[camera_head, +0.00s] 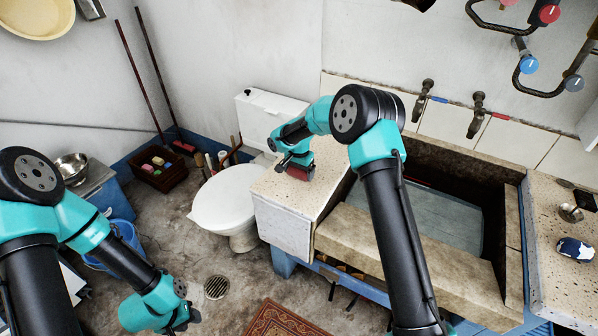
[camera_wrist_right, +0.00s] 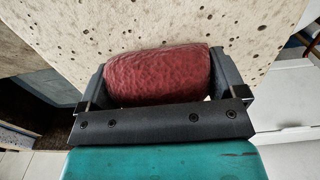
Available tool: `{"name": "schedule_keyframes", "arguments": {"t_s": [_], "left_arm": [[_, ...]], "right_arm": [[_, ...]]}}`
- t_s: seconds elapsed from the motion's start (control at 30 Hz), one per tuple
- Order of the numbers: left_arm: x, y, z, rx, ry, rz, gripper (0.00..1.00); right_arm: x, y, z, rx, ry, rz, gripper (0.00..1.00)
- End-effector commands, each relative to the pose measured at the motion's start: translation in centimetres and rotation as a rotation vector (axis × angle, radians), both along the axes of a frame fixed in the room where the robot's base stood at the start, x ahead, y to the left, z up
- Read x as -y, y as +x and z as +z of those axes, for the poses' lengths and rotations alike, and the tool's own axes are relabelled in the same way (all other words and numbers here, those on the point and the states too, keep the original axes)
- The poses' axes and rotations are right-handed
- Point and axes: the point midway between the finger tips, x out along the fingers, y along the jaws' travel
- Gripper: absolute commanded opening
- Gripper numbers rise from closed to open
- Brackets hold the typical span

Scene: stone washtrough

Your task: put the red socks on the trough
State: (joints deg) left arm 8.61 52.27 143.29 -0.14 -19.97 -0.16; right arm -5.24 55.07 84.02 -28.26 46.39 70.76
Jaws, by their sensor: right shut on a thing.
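The red socks (camera_wrist_right: 158,75) are a rolled dark red bundle between the two fingers of my right gripper (camera_wrist_right: 160,82) in the right wrist view. In the head view the red socks (camera_head: 300,172) show just under my right gripper (camera_head: 296,166), over the speckled left ledge of the stone trough (camera_head: 325,175). I cannot tell whether the bundle touches the stone. My left gripper (camera_head: 186,318) is low over the floor, away from the trough, and its fingers are too unclear to read.
A white toilet (camera_head: 228,200) stands just left of the trough. The sunken basin (camera_head: 440,215) lies right of the ledge, partly behind my right arm. A dark blue bundle (camera_head: 574,249) and a small metal cup (camera_head: 570,212) sit on the right ledge. Taps (camera_head: 477,112) jut from the wall.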

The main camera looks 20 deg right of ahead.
Motion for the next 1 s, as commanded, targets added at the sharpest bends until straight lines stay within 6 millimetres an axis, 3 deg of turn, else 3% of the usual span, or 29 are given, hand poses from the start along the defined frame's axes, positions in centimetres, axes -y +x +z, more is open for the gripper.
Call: {"name": "schedule_keyframes", "arguments": {"t_s": [0.2,0.23,0.33,0.67,0.83,1.0], "left_arm": [[0.0,0.0,0.0,0.0,0.0,0.0,0.39],[0.0,0.0,0.0,0.0,0.0,0.0,0.39],[0.0,0.0,0.0,0.0,0.0,0.0,0.39],[0.0,0.0,0.0,0.0,0.0,0.0,0.39],[0.0,0.0,0.0,0.0,0.0,0.0,0.39],[0.0,0.0,0.0,0.0,0.0,0.0,0.39]], "right_arm": [[0.0,0.0,-0.3,-0.001,-0.001,0.001,0.62],[0.0,0.0,-0.3,-0.001,-0.001,0.001,0.92],[0.0,0.0,-0.3,-0.001,-0.001,0.001,1.0],[0.0,0.0,0.1,0.001,0.0,0.0,1.0],[-0.1,0.1,1.8,0.001,0.0,0.0,1.0],[0.0,0.1,4.8,0.004,0.0,0.001,1.0]]}}
